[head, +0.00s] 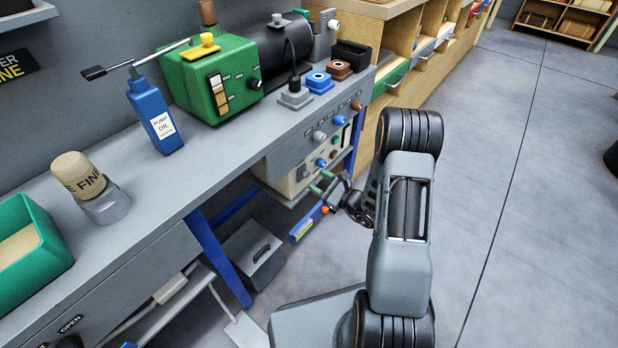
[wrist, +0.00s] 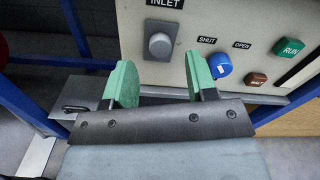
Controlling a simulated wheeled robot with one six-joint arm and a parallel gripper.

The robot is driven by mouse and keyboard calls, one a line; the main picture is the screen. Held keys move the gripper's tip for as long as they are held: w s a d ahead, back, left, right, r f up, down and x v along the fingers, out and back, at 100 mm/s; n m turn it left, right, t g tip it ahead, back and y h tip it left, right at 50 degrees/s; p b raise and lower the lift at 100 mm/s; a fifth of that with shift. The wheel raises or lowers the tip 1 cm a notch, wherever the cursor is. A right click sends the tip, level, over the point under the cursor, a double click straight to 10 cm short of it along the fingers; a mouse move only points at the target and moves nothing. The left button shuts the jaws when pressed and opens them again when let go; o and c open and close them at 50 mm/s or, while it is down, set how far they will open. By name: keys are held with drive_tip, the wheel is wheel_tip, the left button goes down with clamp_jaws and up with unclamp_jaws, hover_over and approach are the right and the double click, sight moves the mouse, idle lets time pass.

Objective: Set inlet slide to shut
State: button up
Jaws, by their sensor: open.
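The cream control panel fills the top of the wrist view. A grey round knob (wrist: 160,45) sits below the INLET label (wrist: 165,3). To its right, a blue knob (wrist: 220,65) sits below and between the SHUT label (wrist: 207,40) and the OPEN label (wrist: 242,45); I cannot tell from the picture which knob is the inlet slide. My gripper (wrist: 160,80) is open, its green fingers spread below the grey knob, with nothing seen between them. In the head view my gripper (head: 321,182) is in front of the panel's lower part, close to it.
A green RUN button (wrist: 287,50) and a brown HALT button (wrist: 256,79) are at the panel's right. Blue bench legs (head: 217,255) stand left of my gripper. A grey box (head: 253,250) is under the bench. Floor to the right (head: 500,220) is clear.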

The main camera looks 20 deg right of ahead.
sight(308, 174)
drive_tip(key=shift+b+x, duration=0.45)
drive_tip(key=shift+x, duration=1.95)
clamp_jaws()
